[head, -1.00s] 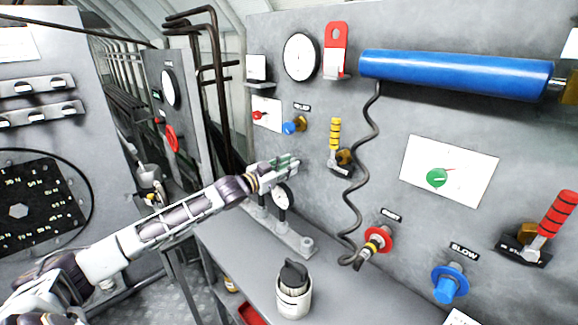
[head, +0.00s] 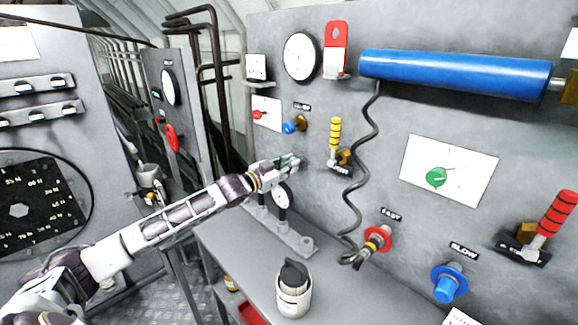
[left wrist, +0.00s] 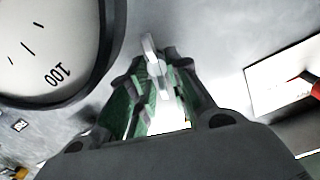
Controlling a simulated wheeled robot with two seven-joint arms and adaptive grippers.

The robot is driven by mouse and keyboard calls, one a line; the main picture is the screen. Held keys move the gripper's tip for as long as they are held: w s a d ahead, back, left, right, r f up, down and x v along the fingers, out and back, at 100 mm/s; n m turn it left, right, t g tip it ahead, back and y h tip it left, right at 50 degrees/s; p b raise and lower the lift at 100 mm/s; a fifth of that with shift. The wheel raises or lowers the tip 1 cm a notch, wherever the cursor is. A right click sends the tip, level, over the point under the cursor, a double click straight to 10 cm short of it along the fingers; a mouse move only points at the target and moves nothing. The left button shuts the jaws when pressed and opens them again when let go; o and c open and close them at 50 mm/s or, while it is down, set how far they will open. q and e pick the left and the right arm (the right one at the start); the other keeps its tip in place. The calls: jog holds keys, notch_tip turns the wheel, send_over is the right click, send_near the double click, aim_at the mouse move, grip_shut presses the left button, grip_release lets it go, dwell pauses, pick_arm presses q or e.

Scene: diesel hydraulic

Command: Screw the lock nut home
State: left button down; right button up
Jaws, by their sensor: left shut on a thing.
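My left gripper (head: 290,163) reaches in from the left and is in front of the grey panel, below the blue relief knob (head: 290,127) with its brass body (head: 302,122). In the left wrist view its green-padded fingers (left wrist: 155,100) are closed around a small pale metal piece (left wrist: 152,55) that sticks out past the tips. I cannot tell whether this piece is the lock nut; the fingers hide most of it. No other part is clearly a lock nut. My right gripper is not in view.
A small gauge (head: 282,196) on a rail stands just below my left gripper. A yellow lever (head: 335,135) and a coiled black hose (head: 358,200) are to its right. A dark-capped jar (head: 293,290) stands on the grey bench (head: 235,262).

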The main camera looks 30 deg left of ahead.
pick_arm(q)
jog(key=shift+s+d+f+m+p, duration=0.15)
jog(key=shift+m+p, duration=0.3)
jog(key=shift+m, duration=1.8)
jog(key=shift+w+d+f+m+p, duration=0.15)
jog(key=shift+m+p, duration=0.25)
jog(key=shift+m, duration=1.9)
jog(key=shift+s+d+f+m+p, duration=0.15)
jog(key=shift+m+p, duration=0.3)
jog(key=shift+m, duration=1.8)
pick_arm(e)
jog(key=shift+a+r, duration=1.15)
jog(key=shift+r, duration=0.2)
pick_arm(q)
jog(key=c, duration=1.7)
grip_release()
jog(key=shift+o, duration=0.4)
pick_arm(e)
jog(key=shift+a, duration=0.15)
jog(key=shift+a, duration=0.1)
